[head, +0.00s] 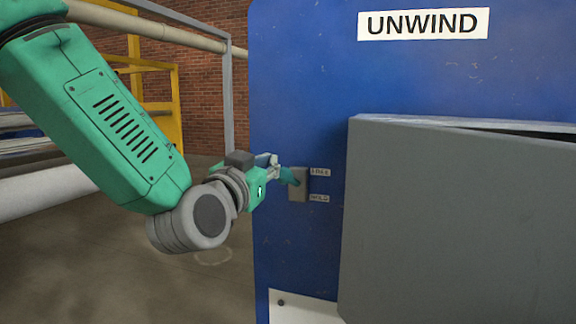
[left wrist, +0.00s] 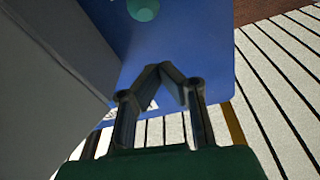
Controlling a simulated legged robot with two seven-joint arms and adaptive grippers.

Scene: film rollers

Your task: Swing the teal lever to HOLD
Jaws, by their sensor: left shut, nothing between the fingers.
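The teal lever (head: 289,177) sits on a small grey plate (head: 299,190) on the blue panel. It is partly behind my left gripper, and its exact angle is hard to tell. Two small labels stand right of the plate; the lower one (head: 318,198) seems to read HOLD, the upper one (head: 320,172) is too blurred to read surely. My left gripper (head: 275,165) is shut and empty, close beside the lever; contact cannot be told. In the left wrist view its fingertips (left wrist: 160,70) meet below a round teal end (left wrist: 143,9), apparently the lever's. My right gripper is not in view.
A large grey box-like cover (head: 450,225) juts out from the blue panel (head: 300,70) right of the lever, under an UNWIND sign (head: 423,23). A yellow frame (head: 176,110) and pale rollers (head: 60,190) stand at the left. Floor between them is open.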

